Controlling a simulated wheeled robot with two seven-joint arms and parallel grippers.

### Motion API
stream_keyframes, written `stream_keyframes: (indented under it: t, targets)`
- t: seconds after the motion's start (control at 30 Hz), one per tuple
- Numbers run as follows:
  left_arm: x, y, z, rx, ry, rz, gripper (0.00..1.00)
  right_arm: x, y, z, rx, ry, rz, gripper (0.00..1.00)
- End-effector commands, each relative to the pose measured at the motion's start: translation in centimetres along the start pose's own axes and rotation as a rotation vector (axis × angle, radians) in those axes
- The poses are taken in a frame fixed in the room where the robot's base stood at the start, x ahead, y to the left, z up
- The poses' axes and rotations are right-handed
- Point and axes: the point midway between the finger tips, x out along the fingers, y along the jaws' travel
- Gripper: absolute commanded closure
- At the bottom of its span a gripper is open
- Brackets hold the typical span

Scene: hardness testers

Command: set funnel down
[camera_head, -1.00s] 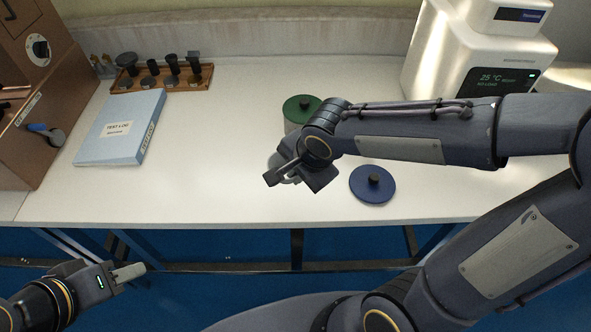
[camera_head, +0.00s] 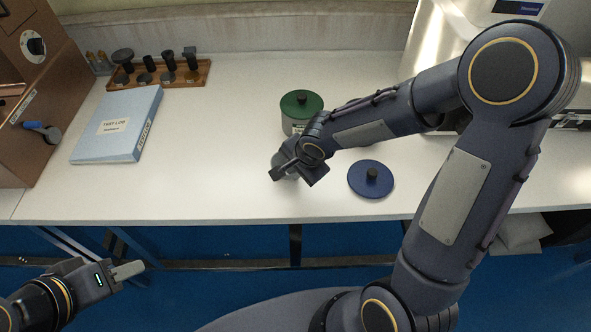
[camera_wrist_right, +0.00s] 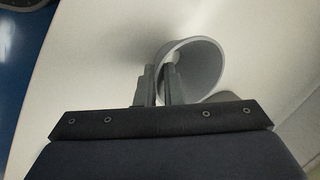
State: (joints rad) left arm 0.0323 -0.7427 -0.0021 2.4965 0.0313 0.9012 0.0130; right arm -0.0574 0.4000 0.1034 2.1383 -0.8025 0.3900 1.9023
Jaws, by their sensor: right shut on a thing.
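The funnel (camera_wrist_right: 203,62) is grey, and its wide round mouth shows in the right wrist view. My right gripper (camera_wrist_right: 160,85) is shut on its wall, with one finger at the inside of the rim and the other outside. In the head view the funnel (camera_head: 281,161) is mostly hidden behind my right gripper (camera_head: 284,172), over the front middle of the white table. I cannot tell if it touches the table. My left gripper (camera_head: 126,271) is empty, low at the left, in front of the table edge; its jaw gap is not clear.
A blue test log (camera_head: 117,126), a wooden rack (camera_head: 160,77) and a brown tester (camera_head: 31,90) are at left. The table's middle left is clear.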

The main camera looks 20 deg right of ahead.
Motion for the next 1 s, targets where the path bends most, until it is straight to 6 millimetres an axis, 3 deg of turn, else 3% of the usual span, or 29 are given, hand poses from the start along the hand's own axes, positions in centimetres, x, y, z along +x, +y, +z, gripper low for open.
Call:
stream_keyframes:
  t: [0.17,0.2,0.37,0.77,1.0]
  targets:
    - [0.4,-0.2,0.2,0.0,0.0,0.0,0.64,0.3,0.1,0.0,0.0,0.0,-0.001,1.0]
    - [0.4,-0.2,0.2,0.0,0.0,0.0,0.64,0.3,0.1,0.0,0.0,0.0,-0.001,0.91]
    - [0.3,-0.1,0.2,0.0,0.0,0.0,0.64,0.2,0.1,0.0,0.0,0.0,0.0,0.7]
    - [-0.2,0.1,-0.1,0.0,0.0,0.0,0.64,-0.6,-0.1,0.0,0.0,0.001,-0.001,0.7]
    - [-0.9,0.4,-0.5,0.0,0.0,0.0,0.64,-5.4,-0.2,0.0,0.001,0.003,-0.006,0.7]
